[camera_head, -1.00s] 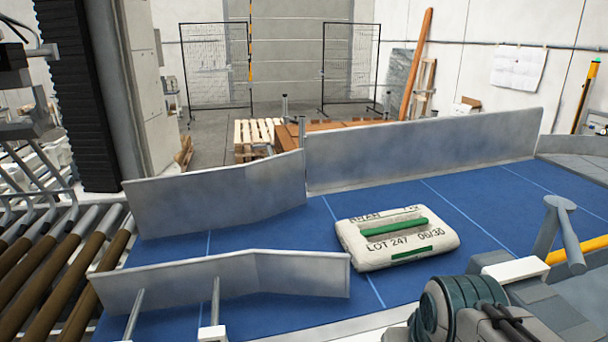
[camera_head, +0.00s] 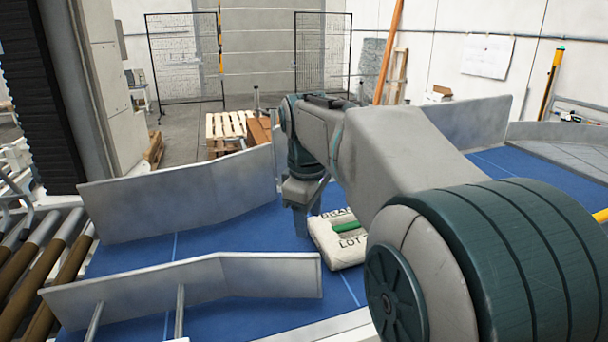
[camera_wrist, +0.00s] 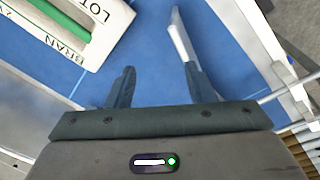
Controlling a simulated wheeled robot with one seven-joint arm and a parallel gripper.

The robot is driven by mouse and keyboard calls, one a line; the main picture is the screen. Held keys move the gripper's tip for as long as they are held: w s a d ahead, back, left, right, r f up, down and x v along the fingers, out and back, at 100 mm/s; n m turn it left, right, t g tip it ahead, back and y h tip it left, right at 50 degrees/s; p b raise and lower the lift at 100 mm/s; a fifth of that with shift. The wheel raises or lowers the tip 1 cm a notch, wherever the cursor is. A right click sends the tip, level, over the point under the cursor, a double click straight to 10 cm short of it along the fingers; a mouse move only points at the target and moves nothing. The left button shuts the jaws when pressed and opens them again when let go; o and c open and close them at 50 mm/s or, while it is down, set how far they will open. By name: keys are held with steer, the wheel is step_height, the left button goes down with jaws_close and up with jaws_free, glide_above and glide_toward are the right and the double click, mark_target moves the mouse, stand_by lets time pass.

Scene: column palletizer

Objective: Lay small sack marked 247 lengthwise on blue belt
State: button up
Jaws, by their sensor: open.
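The small sack (camera_head: 345,238) is off-white with a green stripe and lies flat on the blue belt (camera_head: 210,226). Part of its lettering, "LOT", shows; my arm hides its right part and the number. In the wrist view the sack (camera_wrist: 96,32) is at the upper left, on the belt (camera_wrist: 150,40). My gripper (camera_head: 303,208) points down over the belt, just left of the sack. In the wrist view my gripper (camera_wrist: 160,82) has its fingers apart with only belt between them. The sack lies outside the fingers.
A grey guide plate (camera_head: 180,195) runs along the belt's far side and another (camera_head: 190,285) along the near side. Brown rollers (camera_head: 45,265) lie at the left end. A wooden pallet (camera_head: 228,128) stands beyond. Bare belt lies between the guides.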

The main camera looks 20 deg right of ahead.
steer(key=w+d+r+n+g, duration=0.1)
steer(key=w+d+n, duration=0.3)
steer(key=w+d, duration=0.4)
steer(key=n+y, duration=0.1)
steer(key=n, duration=0.4)
glide_toward(342, 226)
steer(key=shift+g, duration=0.4)
step_height(342, 226, down, 8)
steer(key=shift+w+f+b, duration=0.2)
steer(key=shift+b, duration=0.1)
steer(key=shift+c, duration=0.3)
jaws_close()
steer(key=shift+w+r, duration=0.1)
